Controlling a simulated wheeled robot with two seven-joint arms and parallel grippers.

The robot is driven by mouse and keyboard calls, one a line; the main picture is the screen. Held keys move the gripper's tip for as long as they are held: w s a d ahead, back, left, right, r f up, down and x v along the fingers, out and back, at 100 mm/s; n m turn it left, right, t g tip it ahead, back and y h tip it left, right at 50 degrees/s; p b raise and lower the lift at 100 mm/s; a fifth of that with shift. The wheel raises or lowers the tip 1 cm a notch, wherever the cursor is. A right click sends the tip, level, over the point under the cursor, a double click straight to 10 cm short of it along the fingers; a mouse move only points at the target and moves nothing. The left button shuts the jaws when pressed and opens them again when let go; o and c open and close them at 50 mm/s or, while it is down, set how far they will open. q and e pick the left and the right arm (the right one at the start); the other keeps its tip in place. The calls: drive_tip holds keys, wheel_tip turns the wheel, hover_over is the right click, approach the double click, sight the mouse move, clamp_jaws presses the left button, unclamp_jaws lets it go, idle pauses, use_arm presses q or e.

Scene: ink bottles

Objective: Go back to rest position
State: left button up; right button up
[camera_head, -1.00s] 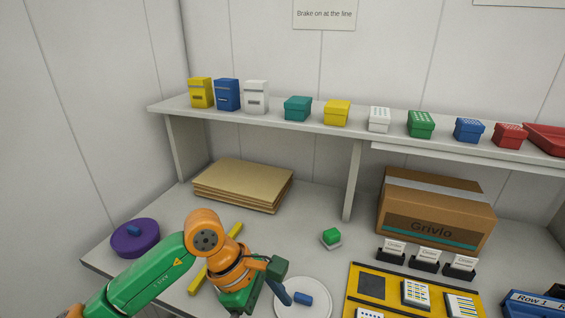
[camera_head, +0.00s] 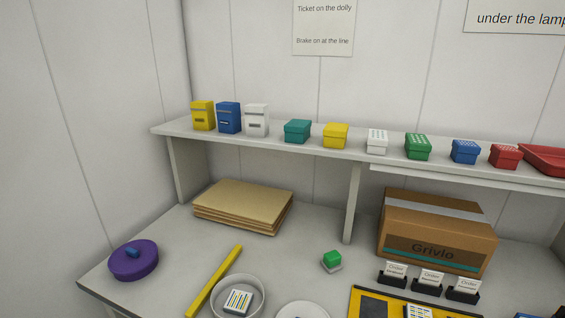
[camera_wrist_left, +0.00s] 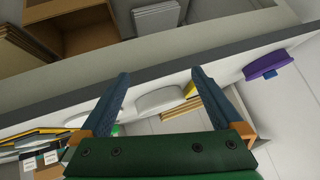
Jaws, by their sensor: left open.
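My left gripper (camera_wrist_left: 160,75) shows in the left wrist view with its two blue fingers spread apart and nothing between them. Beyond the fingers are the table's grey edge and a white round dish (camera_wrist_left: 160,99). In the head view no part of my left arm shows, and the workbench (camera_head: 165,245) is seen without an arm over it. My right gripper is in neither view.
A carton (camera_head: 435,236) and brown stack (camera_head: 242,206) stand behind. Small boxes line the shelf (camera_head: 270,140).

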use_arm(q)
drive_tip(key=s+f+n+g, duration=0.2)
drive_tip(key=s+f+g, duration=0.35)
drive_tip(key=s, duration=0.65)
wheel_tip(320, 180, down, 16)
drive_tip(key=s+g, duration=0.1)
drive_tip(key=s+a+f+g, duration=0.1)
drive_tip(key=s+a+f, duration=0.1)
drive_tip(key=s+f, duration=0.9)
drive_tip(key=shift+s, duration=0.8)
